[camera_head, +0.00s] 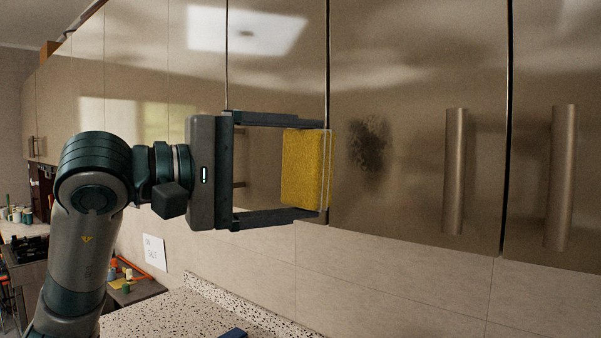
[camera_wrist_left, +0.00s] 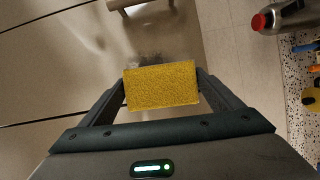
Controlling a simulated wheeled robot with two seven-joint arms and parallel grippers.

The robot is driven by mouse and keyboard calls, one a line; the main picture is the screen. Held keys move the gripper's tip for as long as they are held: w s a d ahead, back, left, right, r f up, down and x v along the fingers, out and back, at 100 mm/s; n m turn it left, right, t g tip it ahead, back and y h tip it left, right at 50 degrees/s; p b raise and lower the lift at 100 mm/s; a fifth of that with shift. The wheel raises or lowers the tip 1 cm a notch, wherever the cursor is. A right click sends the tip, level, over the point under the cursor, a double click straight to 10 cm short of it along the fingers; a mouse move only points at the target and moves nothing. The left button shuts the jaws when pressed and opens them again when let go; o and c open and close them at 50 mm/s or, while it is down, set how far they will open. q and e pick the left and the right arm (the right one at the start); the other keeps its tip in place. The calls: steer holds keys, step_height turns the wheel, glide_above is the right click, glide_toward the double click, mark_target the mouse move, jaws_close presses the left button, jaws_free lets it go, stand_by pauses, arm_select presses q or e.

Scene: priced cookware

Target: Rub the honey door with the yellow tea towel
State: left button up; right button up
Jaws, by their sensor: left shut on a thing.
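My left gripper (camera_head: 304,167) is shut on the yellow tea towel (camera_head: 303,168), which looks like a thick folded block. The towel sits between the two fingers, and it also shows in the left wrist view (camera_wrist_left: 161,86). The honey door (camera_head: 415,90) is a glossy brownish cabinet door with a vertical bar handle (camera_head: 455,172). A dark smudge (camera_head: 369,146) marks the door just right of the towel. The smudge shows partly beyond the towel in the left wrist view. I cannot tell whether the towel touches the door. My right gripper is not in view.
More glossy doors line the wall on both sides, one with another bar handle (camera_head: 560,178). A speckled counter (camera_head: 170,315) lies below. A bottle with a red cap (camera_wrist_left: 281,17) stands at the right in the left wrist view. A small white sign (camera_head: 154,252) is below the doors.

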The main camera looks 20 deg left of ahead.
arm_select(q)
steer(key=shift+w, duration=0.1)
steer(key=shift+w+d+p, duration=0.35)
steer(key=shift+w, duration=0.5)
steer(key=shift+w+d+p, duration=0.35)
steer(key=shift+w+d, duration=0.05)
steer(key=shift+w, duration=0.45)
steer(key=shift+w+d+p, duration=0.35)
steer(key=shift+w, duration=0.65)
steer(key=shift+w+d, duration=0.2)
steer(key=shift+w, duration=0.25)
steer(key=shift+w+d, duration=0.2)
steer(key=shift+w, duration=0.25)
steer(key=shift+s+d, duration=0.1)
steer(key=shift+s+d+b, duration=0.25)
steer(key=shift+d+b, duration=0.05)
steer(key=shift+d, duration=0.3)
steer(key=shift+s+d+b, duration=0.3)
steer(key=shift+d, duration=0.3)
steer(key=shift+s+d+b, duration=0.25)
steer(key=shift+d+b, duration=0.05)
steer(key=shift+d, duration=0.3)
steer(key=shift+d, duration=0.1)
